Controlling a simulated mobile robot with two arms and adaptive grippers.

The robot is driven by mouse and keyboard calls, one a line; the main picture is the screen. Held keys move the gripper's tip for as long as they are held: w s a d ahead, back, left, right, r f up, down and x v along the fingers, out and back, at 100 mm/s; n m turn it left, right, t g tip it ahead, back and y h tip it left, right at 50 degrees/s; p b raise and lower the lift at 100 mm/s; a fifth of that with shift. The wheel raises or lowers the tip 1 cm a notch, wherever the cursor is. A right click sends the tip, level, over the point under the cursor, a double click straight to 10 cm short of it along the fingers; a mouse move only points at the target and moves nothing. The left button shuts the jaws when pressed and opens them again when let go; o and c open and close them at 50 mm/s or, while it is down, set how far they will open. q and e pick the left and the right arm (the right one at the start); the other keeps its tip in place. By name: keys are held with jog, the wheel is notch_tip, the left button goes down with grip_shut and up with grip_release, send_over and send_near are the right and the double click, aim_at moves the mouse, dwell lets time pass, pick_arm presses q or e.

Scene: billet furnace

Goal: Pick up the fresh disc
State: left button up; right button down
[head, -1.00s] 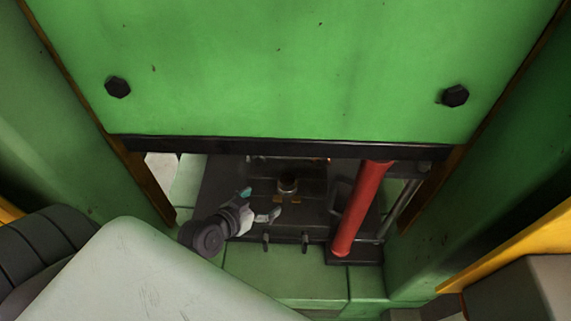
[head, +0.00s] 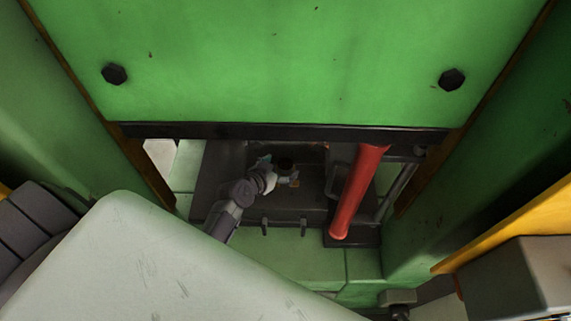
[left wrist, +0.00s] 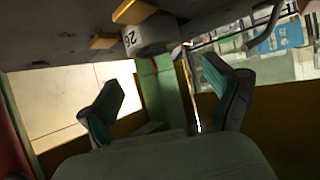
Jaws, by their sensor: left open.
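A small round metal piece (head: 286,163) with a dark top, which I take for the disc, stands upright on the dark plate (head: 222,180) under the green press block. In the left wrist view a pale cylinder (left wrist: 150,38) with an upside-down "26" shows beyond the gap between the fingers. My left gripper (head: 279,171) is open, low at the near side of the piece, its teal-padded fingers spread toward it. In the left wrist view my gripper (left wrist: 168,90) holds nothing. I cannot tell whether a finger touches the piece. My right gripper is not in view.
The green block (head: 280,65) hangs low over the plate. A red cylinder (head: 360,190) stands close on the right. Small yellow blocks (left wrist: 105,41) flank the piece. Green side walls (head: 480,170) close in the bay.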

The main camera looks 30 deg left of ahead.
pick_arm(q)
jog(key=shift+x, duration=0.95)
jog(key=c, duration=1.6)
